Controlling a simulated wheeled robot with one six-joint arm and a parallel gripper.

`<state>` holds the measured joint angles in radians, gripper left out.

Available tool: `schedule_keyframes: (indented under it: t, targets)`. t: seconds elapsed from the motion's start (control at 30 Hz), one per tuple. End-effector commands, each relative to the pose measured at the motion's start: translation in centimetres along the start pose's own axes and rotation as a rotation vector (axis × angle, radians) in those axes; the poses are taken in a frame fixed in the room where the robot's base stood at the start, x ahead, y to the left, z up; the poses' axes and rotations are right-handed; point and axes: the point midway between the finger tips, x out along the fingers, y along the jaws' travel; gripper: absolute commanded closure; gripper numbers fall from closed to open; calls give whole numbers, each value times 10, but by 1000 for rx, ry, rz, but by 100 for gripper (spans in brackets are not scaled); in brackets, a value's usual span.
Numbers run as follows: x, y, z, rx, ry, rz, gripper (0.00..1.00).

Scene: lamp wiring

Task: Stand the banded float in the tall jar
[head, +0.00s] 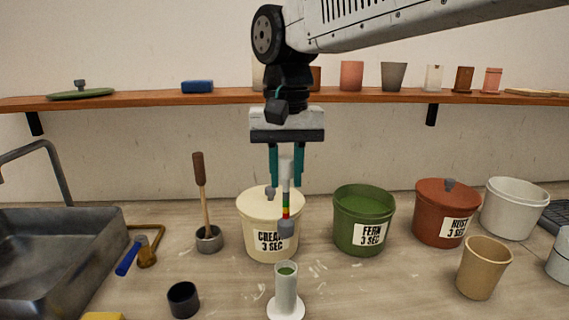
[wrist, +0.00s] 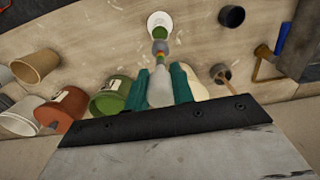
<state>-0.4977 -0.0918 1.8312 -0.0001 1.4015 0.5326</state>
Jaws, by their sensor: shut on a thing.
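The banded float (head: 286,190) is a pale stem with red, yellow and green bands and a grey bulb at its lower end. My gripper (head: 286,180) has its teal fingers shut on the stem's upper part. It holds the float upright, above the tall jar in the head view. The tall jar (head: 286,293) is white and narrow on a round foot, with green inside its mouth. The bulb shows apart from the jar's mouth.
A cream bucket (head: 258,236) stands behind the float, with green (head: 362,230) and rust-red (head: 442,220) buckets to its right. A small dark cup (head: 183,299) stands left of the jar. A tan cup (head: 484,270) stands at right, a sink (head: 60,250) at left.

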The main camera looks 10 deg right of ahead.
Motion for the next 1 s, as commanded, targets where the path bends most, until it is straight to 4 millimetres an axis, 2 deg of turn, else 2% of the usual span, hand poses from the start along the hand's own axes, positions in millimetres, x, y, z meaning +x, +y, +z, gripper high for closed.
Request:
schedule_keyframes:
  t: [1.0]
  targets:
    - [79,0,0,-1,-1,1,100]
